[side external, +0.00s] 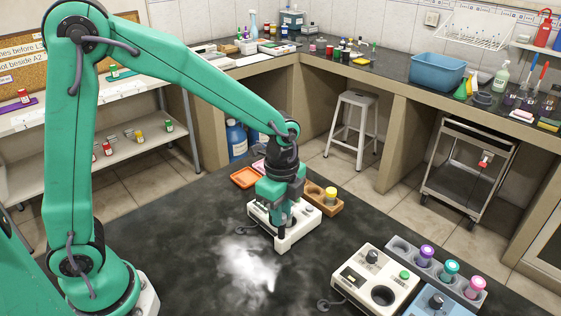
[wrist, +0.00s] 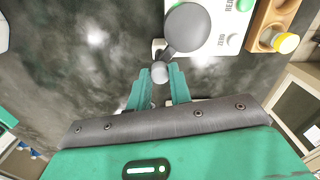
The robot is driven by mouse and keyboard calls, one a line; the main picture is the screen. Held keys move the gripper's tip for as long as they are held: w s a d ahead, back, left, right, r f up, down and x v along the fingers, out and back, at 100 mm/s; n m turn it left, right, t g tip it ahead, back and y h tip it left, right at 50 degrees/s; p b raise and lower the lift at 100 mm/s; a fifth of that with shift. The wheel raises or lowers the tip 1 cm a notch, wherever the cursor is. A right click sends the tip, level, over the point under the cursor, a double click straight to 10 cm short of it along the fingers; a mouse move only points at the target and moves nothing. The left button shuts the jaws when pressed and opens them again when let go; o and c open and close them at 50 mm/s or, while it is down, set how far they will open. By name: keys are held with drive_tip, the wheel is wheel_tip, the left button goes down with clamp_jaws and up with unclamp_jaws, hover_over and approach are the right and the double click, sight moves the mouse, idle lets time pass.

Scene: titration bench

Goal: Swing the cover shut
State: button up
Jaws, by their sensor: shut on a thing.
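The white instrument (side external: 300,232) stands on the dark bench, under my gripper (side external: 281,225). In the wrist view, its white panel (wrist: 232,45) with lettering and a green button shows at the top. A round grey cover (wrist: 190,27) lies at the panel's left edge, with a small grey ball knob (wrist: 159,73) just below it. My gripper's green fingers (wrist: 159,84) are shut on the knob. In the side view my gripper hides the cover and knob, so I cannot tell how far open the cover is.
A wooden block (side external: 319,203) with a yellow-capped vial (side external: 331,193) stands close behind the instrument. An orange tray (side external: 245,178) lies behind it. A cream device (side external: 365,281) and a grey rack (side external: 438,274) of capped vials stand front right.

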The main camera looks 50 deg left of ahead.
drive_tip(key=shift+m, duration=1.9)
drive_tip(key=o, duration=1.3)
drive_tip(key=shift+o, duration=0.2)
drive_tip(key=shift+r, duration=0.15)
drive_tip(key=shift+r, duration=3.35)
